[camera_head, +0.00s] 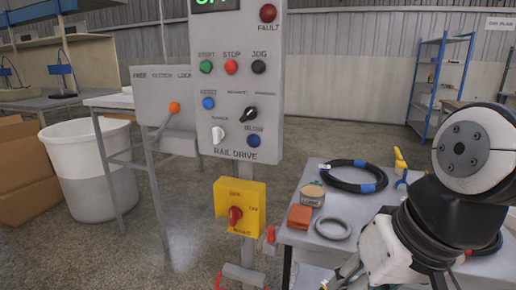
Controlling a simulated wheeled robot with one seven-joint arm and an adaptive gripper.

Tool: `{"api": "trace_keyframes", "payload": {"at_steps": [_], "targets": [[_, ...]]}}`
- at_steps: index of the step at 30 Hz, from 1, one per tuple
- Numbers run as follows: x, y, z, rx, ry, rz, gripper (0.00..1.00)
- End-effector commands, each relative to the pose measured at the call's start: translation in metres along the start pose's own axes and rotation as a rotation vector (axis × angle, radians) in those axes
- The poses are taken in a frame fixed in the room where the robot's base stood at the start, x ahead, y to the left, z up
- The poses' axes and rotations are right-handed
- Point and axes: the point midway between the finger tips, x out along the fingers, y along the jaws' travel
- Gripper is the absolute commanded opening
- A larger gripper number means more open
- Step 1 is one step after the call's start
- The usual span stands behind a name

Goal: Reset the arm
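My arm (400,245) fills the lower right of the head view, in front of a grey worktable. Its large round joint (465,148) is raised at the right, and a white and black section runs down to the left. What looks like my gripper (345,273) is at the bottom edge, partly cut off by the frame. I cannot see its fingertips clearly, nor whether it holds anything.
A grey control panel (238,120) with a yellow switch box (239,207) stands close at centre. The worktable (310,243) bears a black hose (352,177), a grey ring (333,228), a tin (312,195) and an orange block (299,216). A white bin (95,175) stands left.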

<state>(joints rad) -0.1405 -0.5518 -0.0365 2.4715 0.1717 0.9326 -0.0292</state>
Motion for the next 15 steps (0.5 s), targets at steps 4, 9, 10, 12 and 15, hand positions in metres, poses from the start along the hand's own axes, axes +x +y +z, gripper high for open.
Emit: {"api": "trace_keyframes", "payload": {"at_steps": [4,9,10,12,15], "targets": [[-0.015,0.027,0.05,0.019,-0.079,0.085,0.32],[-0.027,0.05,0.1,0.054,-0.165,0.176,0.32],[-0.029,0.054,0.108,0.062,-0.18,0.193,0.32],[-0.041,0.053,0.11,0.062,-0.184,0.2,0.32],[-0.054,0.05,0.103,0.057,-0.161,0.198,0.32]]}}
